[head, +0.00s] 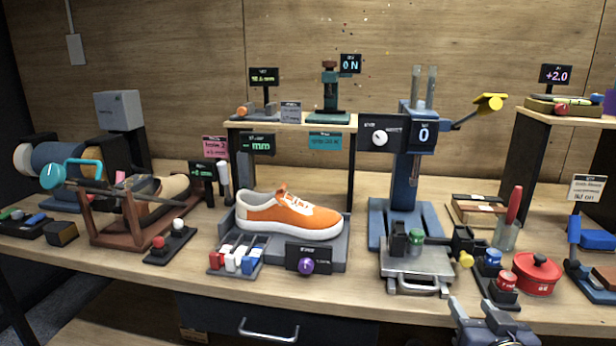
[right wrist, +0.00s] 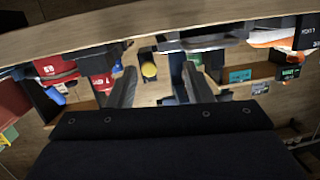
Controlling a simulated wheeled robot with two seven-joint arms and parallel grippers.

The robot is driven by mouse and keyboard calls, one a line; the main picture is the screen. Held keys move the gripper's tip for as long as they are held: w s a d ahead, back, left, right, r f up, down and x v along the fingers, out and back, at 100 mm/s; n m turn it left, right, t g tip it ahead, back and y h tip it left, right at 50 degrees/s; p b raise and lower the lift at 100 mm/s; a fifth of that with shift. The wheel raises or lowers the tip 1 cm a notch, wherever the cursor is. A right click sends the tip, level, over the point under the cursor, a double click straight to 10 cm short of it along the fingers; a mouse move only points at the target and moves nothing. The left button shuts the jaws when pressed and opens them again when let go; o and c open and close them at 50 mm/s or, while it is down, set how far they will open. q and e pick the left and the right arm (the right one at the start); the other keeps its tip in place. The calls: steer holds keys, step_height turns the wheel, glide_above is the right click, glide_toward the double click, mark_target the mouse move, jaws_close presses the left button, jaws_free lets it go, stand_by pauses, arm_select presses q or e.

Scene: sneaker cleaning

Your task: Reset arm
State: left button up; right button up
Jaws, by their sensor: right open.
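My right gripper (head: 472,308) shows at the bottom right of the head view, in front of the table's front edge and below the blue press. In the right wrist view its two dark fingers (right wrist: 160,84) stand apart with nothing held between them. A yellow round knob (right wrist: 149,70) shows between the fingers, farther off. My left gripper is not in view. An orange and white sneaker (head: 289,212) rests on a grey stand in the middle of the table, apart from my gripper.
The blue press (head: 407,190) with a metal plate (head: 416,266) stands behind my right gripper. A red pot (head: 536,273) and a small button stand (head: 497,283) are to its right. A switch block (head: 238,258) sits before the sneaker. A drawer handle (head: 268,331) sticks out below the tabletop.

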steer(key=s+a+f+g+y, duration=0.3)
steer(key=s+a+f+g, duration=0.15)
steer(key=s, duration=0.45)
steer(key=s+a+f+g+y, duration=0.35)
steer(key=s+a+g, duration=0.25)
steer(key=s, duration=0.3)
step_height(320, 180, up, 19)
steer(key=p, duration=1.9)
steer(key=shift+s+n+p, duration=0.25)
steer(key=shift+n+p, duration=0.15)
